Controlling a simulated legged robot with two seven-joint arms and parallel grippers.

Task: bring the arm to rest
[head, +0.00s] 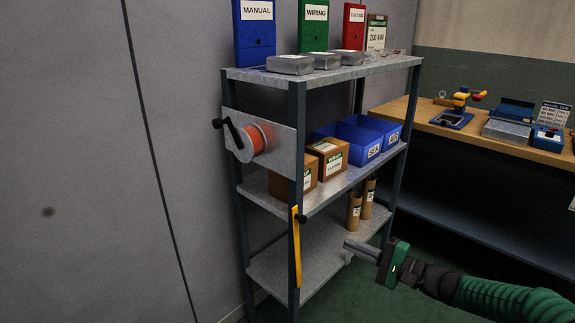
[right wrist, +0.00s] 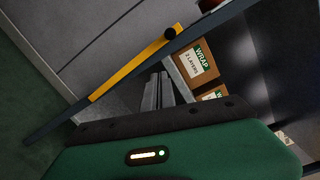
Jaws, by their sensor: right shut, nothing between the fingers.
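My right arm (head: 510,298), with a green ribbed sleeve, comes in from the lower right in the head view. Its gripper (head: 348,250) is shut and empty, held in the air in front of the shelf rack's lower part. In the right wrist view the grey fingers (right wrist: 157,92) lie close together beyond the green gripper body (right wrist: 180,152). A yellow strip (head: 296,246) hangs from a black knob on the rack's front post, left of the gripper; the strip also shows in the right wrist view (right wrist: 135,65). My left gripper is not in view.
The metal rack's bottom shelf (head: 275,262) is mostly bare, with two brown tubes (head: 360,205) at its right. Cartons (head: 328,158), blue bins (head: 372,135) and a cranked orange reel (head: 256,138) are above. A wooden bench (head: 480,130) stands at right. Green floor (head: 375,300) is clear.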

